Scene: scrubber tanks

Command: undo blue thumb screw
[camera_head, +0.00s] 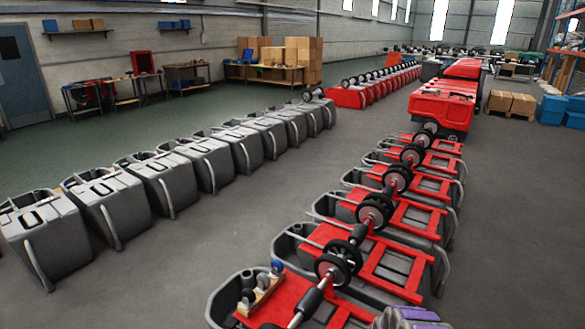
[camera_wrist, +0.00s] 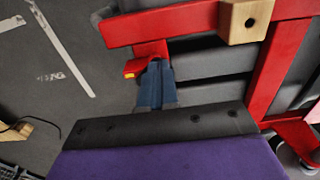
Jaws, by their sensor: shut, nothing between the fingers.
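A small blue knob, which looks like the blue thumb screw (camera_head: 277,266), stands at the far end of a pale wooden block (camera_head: 262,293) on the nearest red-framed tank in the head view. Grey knobs stand along the same block. In the wrist view, a wooden block (camera_wrist: 250,20) with a dark hole lies at the top on a red frame; I cannot make out the screw there. My gripper (camera_wrist: 155,68) is shut and empty, its blue-grey fingers below and left of this block, apart from it. In the head view only its purple-grey body shows at the bottom edge.
The nearest tank's red frame (camera_head: 284,291) and a wheeled axle (camera_head: 338,262) lie close to my arm. More red-framed tanks run back in a row. Grey tanks (camera_head: 165,180) line the left. The floor aisle (camera_head: 215,235) between the rows is clear.

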